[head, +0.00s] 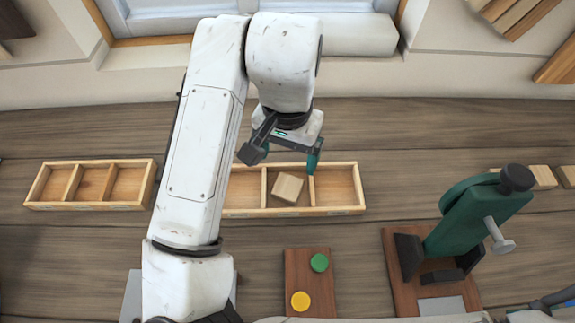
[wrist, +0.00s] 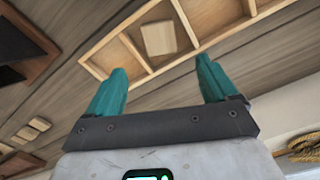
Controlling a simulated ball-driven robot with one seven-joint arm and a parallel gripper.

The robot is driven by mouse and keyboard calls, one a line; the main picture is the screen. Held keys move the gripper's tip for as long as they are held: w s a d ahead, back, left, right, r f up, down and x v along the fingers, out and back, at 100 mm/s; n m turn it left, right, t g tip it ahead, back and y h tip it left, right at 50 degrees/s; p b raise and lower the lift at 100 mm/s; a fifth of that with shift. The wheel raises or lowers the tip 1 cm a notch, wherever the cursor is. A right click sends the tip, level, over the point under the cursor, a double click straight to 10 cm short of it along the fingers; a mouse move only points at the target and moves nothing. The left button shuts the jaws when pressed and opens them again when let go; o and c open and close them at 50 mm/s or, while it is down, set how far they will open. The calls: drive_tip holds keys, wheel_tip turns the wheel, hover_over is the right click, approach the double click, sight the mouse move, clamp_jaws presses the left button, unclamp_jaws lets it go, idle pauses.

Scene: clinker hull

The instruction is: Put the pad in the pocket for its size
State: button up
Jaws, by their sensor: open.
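The pad (head: 286,188) is a pale square wooden block. It lies slightly turned in a middle pocket of the long wooden tray (head: 340,211), and it also shows in the wrist view (wrist: 158,38). The pocket to its right is empty, and my arm hides part of the tray's left end. My gripper (head: 288,163) has teal fingers and is above the back of the tray near the pad. In the wrist view my gripper (wrist: 156,85) is open and empty, with the pad beyond and between the fingertips.
A second wooden tray (head: 92,205) with empty pockets stands at the left. A dark board (head: 309,285) with a green and a yellow button lies in front. A green press (head: 470,225) stands on a wooden base at the right. Wooden blocks (head: 543,176) lie at the far right.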

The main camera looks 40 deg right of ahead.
drive_tip(key=shift+r, duration=1.5)
